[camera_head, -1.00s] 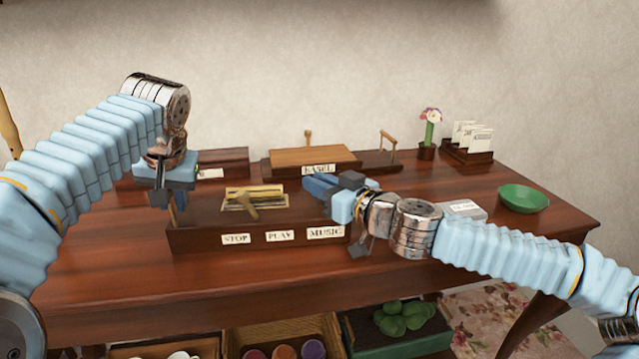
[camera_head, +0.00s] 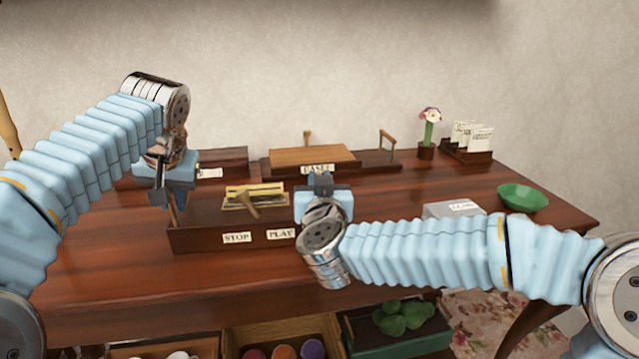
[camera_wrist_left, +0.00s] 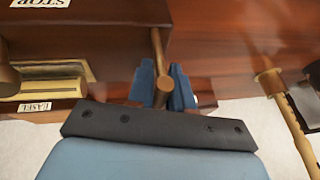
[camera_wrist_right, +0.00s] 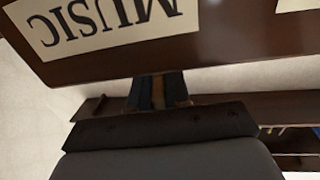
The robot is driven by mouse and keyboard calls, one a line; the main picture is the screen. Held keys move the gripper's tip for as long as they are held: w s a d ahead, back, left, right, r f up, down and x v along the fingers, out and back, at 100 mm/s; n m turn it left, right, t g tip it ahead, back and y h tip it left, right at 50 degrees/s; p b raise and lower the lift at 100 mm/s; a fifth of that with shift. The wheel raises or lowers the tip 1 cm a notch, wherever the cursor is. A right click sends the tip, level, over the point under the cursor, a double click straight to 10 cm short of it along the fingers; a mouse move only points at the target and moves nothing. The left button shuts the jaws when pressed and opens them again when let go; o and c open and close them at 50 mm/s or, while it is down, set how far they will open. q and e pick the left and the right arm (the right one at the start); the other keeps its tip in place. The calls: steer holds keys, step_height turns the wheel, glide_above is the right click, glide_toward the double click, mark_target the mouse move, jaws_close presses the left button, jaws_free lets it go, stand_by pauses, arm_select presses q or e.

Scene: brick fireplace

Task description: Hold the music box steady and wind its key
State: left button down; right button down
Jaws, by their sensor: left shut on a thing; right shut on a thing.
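The music box (camera_head: 200,240) is a long dark-wood box on the table, with STOP and PLAY labels on its front. A brass part with a wooden lever (camera_head: 243,205) sits on it. My left gripper (camera_head: 170,198) is at its left end. In the left wrist view its fingers (camera_wrist_left: 164,90) are shut around a brown round-ended rod (camera_wrist_left: 158,52) beside the box. My right gripper (camera_head: 320,184) is at the right end and covers the MUSIC label, which shows in the right wrist view (camera_wrist_right: 105,22). There its fingers (camera_wrist_right: 158,92) close on a narrow brown part; what it belongs to is unclear.
Behind stands a wooden block (camera_head: 312,157) on a labelled base with two pegs. To the right are a grey labelled box (camera_head: 440,210), a green bowl (camera_head: 523,198), a flower pot (camera_head: 427,150) and a card rack (camera_head: 467,155). Crates stand below the table.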

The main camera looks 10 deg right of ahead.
steer(key=m+g+h, duration=0.2)
steer(key=m+h, duration=0.1)
steer(key=h, duration=0.1)
steer(key=m+g+h, duration=0.2)
steer(key=m+h, duration=0.1)
steer(key=h, duration=0.1)
steer(key=shift+a+h, duration=0.1)
steer(key=shift+h, duration=0.3)
steer(key=shift+m, duration=0.3)
steer(key=c, duration=1.2)
jaws_free()
steer(key=shift+o, duration=0.2)
steer(key=shift+s, duration=0.1)
steer(key=v, duration=1.1)
steer(key=shift+s+a, duration=0.2)
steer(key=shift+a, duration=0.2)
